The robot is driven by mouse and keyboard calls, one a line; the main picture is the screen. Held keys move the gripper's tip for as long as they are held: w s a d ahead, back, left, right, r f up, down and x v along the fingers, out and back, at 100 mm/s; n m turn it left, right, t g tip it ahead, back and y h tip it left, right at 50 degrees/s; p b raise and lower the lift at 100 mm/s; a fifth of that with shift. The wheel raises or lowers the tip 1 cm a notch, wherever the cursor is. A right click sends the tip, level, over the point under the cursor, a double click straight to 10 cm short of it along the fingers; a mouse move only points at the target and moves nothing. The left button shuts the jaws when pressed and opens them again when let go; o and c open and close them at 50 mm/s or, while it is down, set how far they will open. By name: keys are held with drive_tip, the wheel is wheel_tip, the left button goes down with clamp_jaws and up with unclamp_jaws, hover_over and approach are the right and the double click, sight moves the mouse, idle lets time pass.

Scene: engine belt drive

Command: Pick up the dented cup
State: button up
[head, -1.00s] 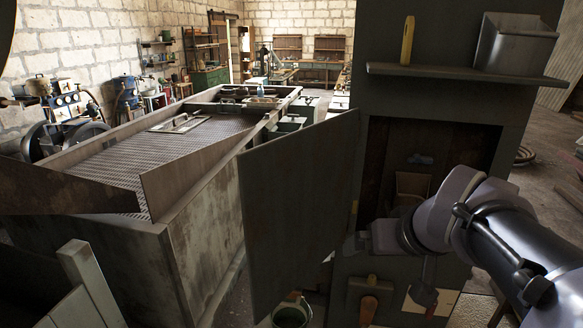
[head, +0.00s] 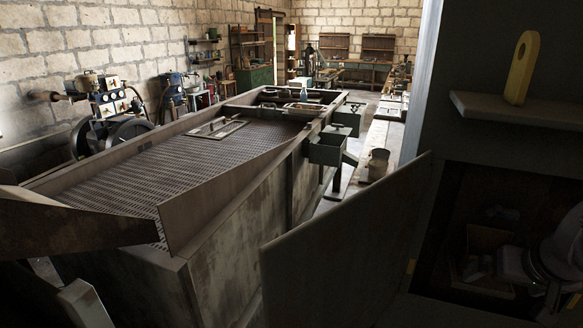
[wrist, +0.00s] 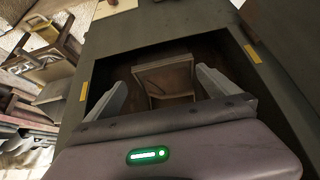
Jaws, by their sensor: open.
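I cannot make out a cup that is clearly dented. A wooden box (wrist: 165,78) inside the cabinet shows between and beyond the fingers. In the head view my gripper is dim at the lower right, by the same box (head: 487,238).
The cabinet door (head: 345,255) stands open to the left of the opening. A shelf (head: 530,112) above holds a yellow tag-like piece (head: 522,68). A long metal tank (head: 225,235) with a grated top fills the left. The cabinet's frame is close around my gripper.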

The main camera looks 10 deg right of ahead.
drive_tip(key=w+d, duration=0.1)
drive_tip(key=w, duration=0.1)
drive_tip(key=w+d, duration=0.1)
drive_tip(key=w, duration=0.1)
drive_tip(key=w+d, duration=0.1)
drive_tip(key=w, duration=0.1)
drive_tip(key=b+x, duration=0.1)
drive_tip(key=x, duration=0.4)
drive_tip(key=shift+w+d, duration=0.15)
drive_tip(key=shift+w, duration=0.1)
drive_tip(key=shift+r, duration=0.1)
drive_tip(key=c, duration=1.2)
drive_tip(key=shift+c, duration=0.2)
drive_tip(key=shift+r, duration=0.1)
